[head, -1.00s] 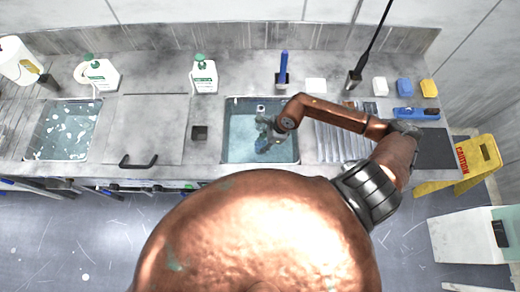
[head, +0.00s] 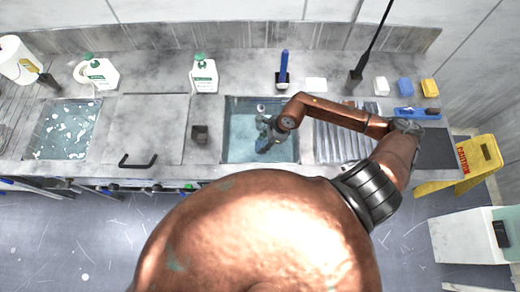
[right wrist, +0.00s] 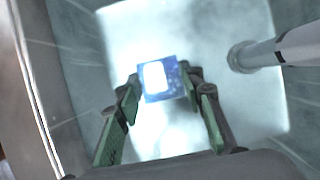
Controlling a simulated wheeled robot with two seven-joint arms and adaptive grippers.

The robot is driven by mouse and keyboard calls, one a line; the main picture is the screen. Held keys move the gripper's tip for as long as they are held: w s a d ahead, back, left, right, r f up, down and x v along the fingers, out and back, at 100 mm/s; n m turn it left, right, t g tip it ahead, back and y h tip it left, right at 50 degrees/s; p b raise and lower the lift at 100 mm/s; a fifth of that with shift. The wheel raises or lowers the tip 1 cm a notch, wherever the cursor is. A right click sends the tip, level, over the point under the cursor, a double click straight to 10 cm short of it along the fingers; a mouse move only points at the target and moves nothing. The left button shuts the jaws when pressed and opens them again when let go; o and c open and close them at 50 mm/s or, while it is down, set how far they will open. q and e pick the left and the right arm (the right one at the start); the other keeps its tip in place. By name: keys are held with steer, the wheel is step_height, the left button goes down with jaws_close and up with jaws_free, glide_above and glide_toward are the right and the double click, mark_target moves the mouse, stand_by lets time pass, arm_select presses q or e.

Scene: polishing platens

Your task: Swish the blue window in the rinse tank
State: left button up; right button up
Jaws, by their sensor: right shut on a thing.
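The rinse tank (head: 240,146) is the water-filled sink in the middle of the counter in the head view. My right gripper (head: 266,143) reaches down into it. In the right wrist view, my right gripper (right wrist: 158,88) is shut on the blue window (right wrist: 180,72), a small blue square with a bright pale centre. The window is between the fingertips, over or in the pale tank bottom; I cannot tell its depth. In the head view the window is too small to make out at the gripper. My left gripper is not in view.
A grey tube (right wrist: 262,54) stands close to the right of the window in the wrist view. Left of the tank are a dark square block (head: 200,135) and a second sink with suds (head: 64,130). A ribbed rack (head: 338,142) lies to the right.

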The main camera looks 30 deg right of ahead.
steer(key=shift+r, duration=0.2)
steer(key=shift+r+p, duration=1.8)
steer(key=shift+r, duration=0.8)
step_height(320, 180, up, 7)
steer(key=p, duration=0.3)
steer(key=shift+p, duration=0.4)
steer(key=shift+f, duration=0.15)
